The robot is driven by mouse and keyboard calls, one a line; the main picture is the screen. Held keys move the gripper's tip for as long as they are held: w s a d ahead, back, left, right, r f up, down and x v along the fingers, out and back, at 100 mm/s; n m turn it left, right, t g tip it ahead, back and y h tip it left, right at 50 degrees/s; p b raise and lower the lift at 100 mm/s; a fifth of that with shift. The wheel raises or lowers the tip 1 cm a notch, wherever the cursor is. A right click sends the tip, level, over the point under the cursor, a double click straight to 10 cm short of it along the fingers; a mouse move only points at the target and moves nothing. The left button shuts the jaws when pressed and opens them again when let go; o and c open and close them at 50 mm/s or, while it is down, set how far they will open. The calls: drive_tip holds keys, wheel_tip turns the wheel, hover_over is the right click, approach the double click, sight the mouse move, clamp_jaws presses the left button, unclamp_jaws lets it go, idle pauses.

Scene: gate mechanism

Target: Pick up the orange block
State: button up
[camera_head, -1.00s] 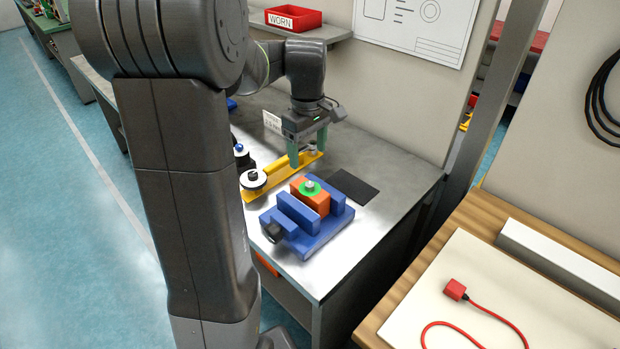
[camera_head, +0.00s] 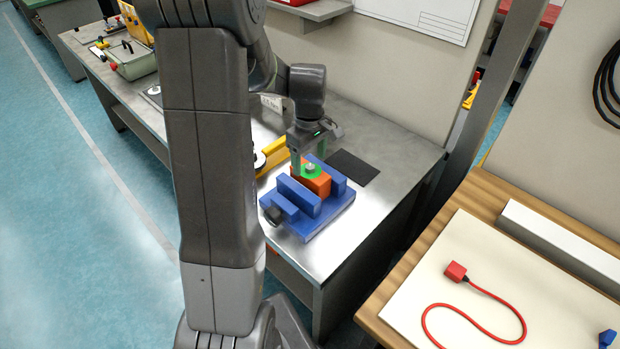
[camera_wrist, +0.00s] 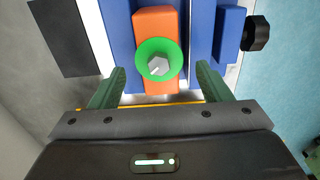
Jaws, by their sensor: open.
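The orange block (camera_head: 318,181) sits between the jaws of a blue vise (camera_head: 335,206) on the metal bench. A green ring with a grey hex-headed piece lies on top of the block. My gripper (camera_head: 308,160) is close to the block, at its far side in the head view. In the wrist view, the orange block (camera_wrist: 155,25) with its green ring (camera_wrist: 143,58) lies ahead, between the lines of my two green fingers (camera_wrist: 160,85). The fingers are open and apart from each other, with nothing gripped. Whether they touch the vise cannot be told.
A yellow bar (camera_head: 270,155) lies behind the vise, partly hidden by my arm. A dark flat pad (camera_head: 354,167) lies on the bench. The vise's black knob (camera_head: 273,214) sticks out in front. A wooden table with a red connector (camera_head: 455,271) stands at right.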

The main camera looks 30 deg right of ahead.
sight(310, 166)
drive_tip(key=shift+f, duration=1.65)
drive_tip(key=shift+d+r, duration=0.1)
clamp_jaws()
